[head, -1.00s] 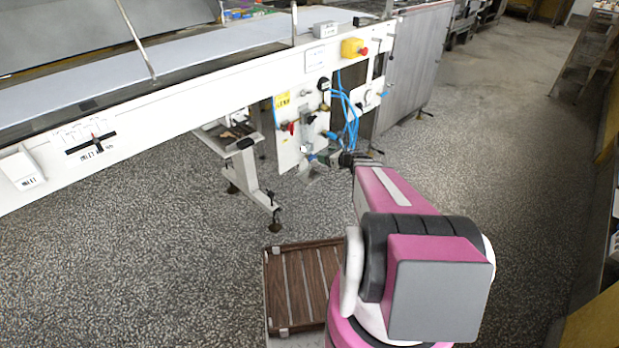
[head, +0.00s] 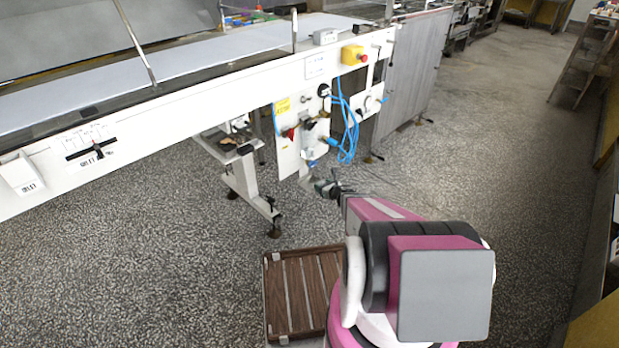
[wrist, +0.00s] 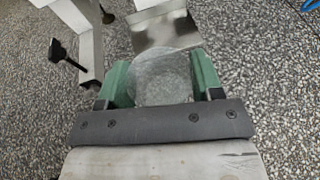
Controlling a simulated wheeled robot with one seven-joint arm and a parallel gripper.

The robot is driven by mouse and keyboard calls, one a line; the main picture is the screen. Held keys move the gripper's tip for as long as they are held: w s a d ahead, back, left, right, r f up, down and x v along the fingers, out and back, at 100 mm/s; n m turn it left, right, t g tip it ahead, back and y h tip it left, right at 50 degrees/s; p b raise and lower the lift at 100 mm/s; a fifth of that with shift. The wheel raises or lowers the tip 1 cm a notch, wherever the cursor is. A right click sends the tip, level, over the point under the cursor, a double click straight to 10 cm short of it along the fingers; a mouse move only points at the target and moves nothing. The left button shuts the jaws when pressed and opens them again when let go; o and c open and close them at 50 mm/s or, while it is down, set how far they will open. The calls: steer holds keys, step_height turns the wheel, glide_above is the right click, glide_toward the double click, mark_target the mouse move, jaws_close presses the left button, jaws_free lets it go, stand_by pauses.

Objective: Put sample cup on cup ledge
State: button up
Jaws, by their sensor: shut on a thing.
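The sample cup (wrist: 164,80) is clear and round and sits between the green fingers of my gripper (wrist: 163,84), which is shut on it. In the wrist view, a bare metal plate, apparently the cup ledge (wrist: 164,29), lies just beyond the cup. The cup's far rim overlaps the plate's near edge in the picture; I cannot tell whether they touch. In the head view, my gripper (head: 322,187) is small, low beside the ledge (head: 305,179) under the machine's control panel. The cup is too small to make out there.
The white control panel (head: 288,150) with blue hoses (head: 347,140) stands just above my gripper. A machine leg with a black knob (wrist: 57,52) is at the left in the wrist view. A brown slatted tray (head: 297,290) lies near my base. Speckled floor is open to the right.

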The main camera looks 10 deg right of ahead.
glide_toward(305, 172)
steer(key=shift+x, duration=1)
steer(key=w, duration=0.1)
steer(key=w+a, duration=0.1)
steer(key=w, duration=0.1)
steer(key=shift+w+a, duration=0.3)
steer(key=shift+w, duration=0.1)
steer(key=shift+s+f, duration=0.15)
steer(key=shift+f, duration=0.5)
steer(key=shift+s+f, duration=0.1)
steer(key=shift+f, duration=0.15)
steer(key=o, duration=0.9)
